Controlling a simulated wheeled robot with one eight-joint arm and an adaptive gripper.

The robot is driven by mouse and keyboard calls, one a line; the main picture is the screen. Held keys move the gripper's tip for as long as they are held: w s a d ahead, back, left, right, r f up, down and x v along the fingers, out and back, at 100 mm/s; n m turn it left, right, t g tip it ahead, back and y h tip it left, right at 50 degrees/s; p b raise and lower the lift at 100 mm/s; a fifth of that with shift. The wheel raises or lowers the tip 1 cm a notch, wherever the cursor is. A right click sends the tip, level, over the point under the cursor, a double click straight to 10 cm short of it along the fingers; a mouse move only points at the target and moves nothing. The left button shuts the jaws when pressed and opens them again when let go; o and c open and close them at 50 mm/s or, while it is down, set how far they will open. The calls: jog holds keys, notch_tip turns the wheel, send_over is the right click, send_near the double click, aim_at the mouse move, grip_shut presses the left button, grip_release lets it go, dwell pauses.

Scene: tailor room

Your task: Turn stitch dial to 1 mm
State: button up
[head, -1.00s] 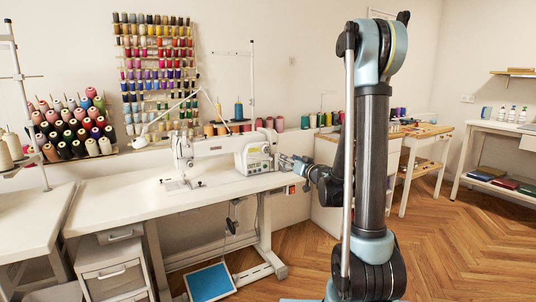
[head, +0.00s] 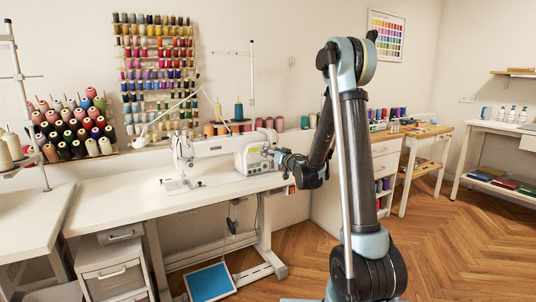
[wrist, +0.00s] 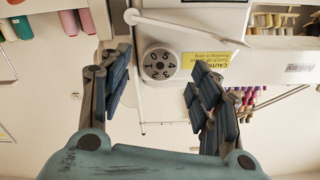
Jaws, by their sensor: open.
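The white sewing machine (head: 222,147) stands on its white table, and my gripper (head: 270,153) is at the right end of its body. The picture is turned, so the numbers look upside down. My gripper (wrist: 159,72) is open, with one blue-padded finger at each side of the dial and space between them and it. I cannot tell which number is at the mark. The head view hides the dial.
A yellow caution label (wrist: 206,61) is beside the dial, close to the right finger. A white lever (wrist: 180,22) runs across above the dial in the wrist view. The sewing table (head: 125,205) is mostly bare left of the machine. Thread spools (head: 223,128) stand behind the machine.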

jog(key=shift+x, duration=1.3)
jog(key=c, duration=1)
jog(key=shift+c, duration=0.2)
